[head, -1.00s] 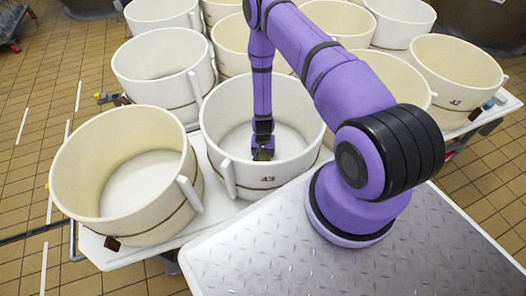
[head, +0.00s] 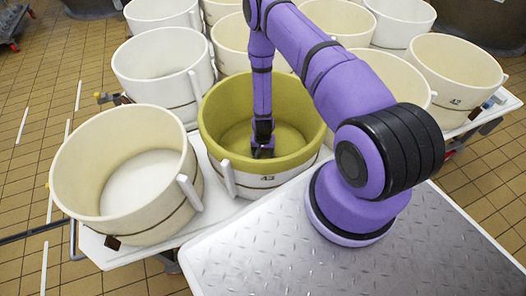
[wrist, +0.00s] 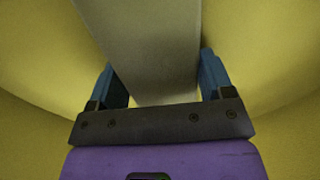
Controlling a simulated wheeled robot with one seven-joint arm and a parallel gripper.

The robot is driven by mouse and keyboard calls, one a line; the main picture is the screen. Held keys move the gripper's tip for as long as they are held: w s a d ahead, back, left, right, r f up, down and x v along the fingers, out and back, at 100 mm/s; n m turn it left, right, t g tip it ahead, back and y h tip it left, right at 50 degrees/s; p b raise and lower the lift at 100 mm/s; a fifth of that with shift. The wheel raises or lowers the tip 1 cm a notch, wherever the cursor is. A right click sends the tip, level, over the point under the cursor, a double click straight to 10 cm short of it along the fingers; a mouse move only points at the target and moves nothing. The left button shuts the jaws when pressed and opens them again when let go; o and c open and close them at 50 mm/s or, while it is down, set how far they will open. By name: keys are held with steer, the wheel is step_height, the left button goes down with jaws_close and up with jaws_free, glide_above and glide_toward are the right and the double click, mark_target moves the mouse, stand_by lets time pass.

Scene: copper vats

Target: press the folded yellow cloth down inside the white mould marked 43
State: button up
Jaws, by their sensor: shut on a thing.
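The white mould marked 43 (head: 298,174) stands upright in the front row, its number on the front wall. Yellow cloth (head: 226,126) lines its inner wall and floor and covers its rim. My gripper (head: 263,151) points down inside the mould, low near the cloth-covered floor. In the wrist view, yellow cloth (wrist: 268,50) fills the background around my gripper (wrist: 157,92). The fingertips' contact with the floor is hidden.
An empty cream mould (head: 75,180) stands close on the left, and another white mould (head: 135,75) behind it. Several more moulds fill the table behind and to the right, including a cream one (head: 462,75). A bare metal plate (head: 260,255) lies in front.

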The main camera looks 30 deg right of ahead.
steer(key=shift+f, duration=0.1)
steer(key=o, duration=1.1)
steer(key=shift+c, duration=0.2)
step_height(320, 180, up, 11)
steer(key=shift+f, duration=0.1)
